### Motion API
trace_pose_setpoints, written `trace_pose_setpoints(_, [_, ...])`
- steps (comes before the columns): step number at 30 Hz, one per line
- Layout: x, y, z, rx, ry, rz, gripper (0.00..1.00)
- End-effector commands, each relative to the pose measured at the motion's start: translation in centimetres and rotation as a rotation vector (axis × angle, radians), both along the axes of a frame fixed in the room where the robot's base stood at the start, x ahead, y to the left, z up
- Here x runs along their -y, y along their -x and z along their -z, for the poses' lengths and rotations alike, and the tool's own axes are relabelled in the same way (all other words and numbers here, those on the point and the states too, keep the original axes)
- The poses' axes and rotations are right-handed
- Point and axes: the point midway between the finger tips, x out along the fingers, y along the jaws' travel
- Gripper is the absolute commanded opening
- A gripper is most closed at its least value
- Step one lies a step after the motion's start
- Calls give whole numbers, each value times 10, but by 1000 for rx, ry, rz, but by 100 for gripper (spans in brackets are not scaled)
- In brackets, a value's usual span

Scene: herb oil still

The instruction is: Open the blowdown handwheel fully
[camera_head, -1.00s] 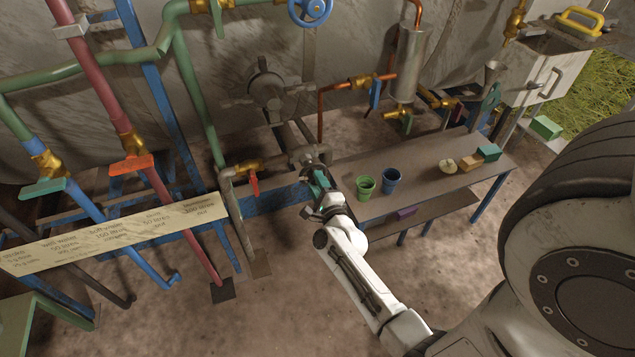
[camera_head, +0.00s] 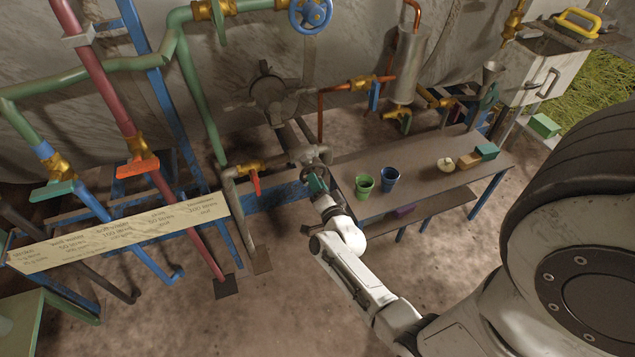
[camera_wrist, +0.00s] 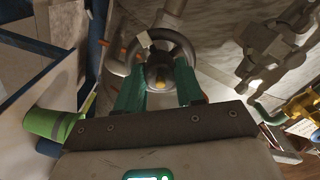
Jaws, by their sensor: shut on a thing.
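The grey metal handwheel (camera_head: 318,157) sits at the end of the horizontal grey pipe by the left end of the bench. In the wrist view its dark ring (camera_wrist: 178,38) and hub show straight ahead, with a small pale tag at the upper left of the rim. My gripper (camera_head: 317,181) is at the wheel from the front. In the wrist view my gripper (camera_wrist: 158,80) has its two teal fingers apart, one on each side of the hub, shut on the wheel. The exact finger contact is partly hidden.
A red-handled valve (camera_head: 255,182) is close left of the wheel. The bench (camera_head: 350,209) to the right carries a green cup (camera_head: 364,187), a blue cup (camera_head: 389,180) and small blocks. A blue handwheel (camera_head: 310,14) is higher up. Floor in front is open.

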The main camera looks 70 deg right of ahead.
Motion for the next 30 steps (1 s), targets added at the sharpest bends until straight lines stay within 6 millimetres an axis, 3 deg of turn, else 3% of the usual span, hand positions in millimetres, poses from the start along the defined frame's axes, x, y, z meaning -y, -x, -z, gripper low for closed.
trace_pose_setpoints(30, [0,1,2,-736,621,-5,7])
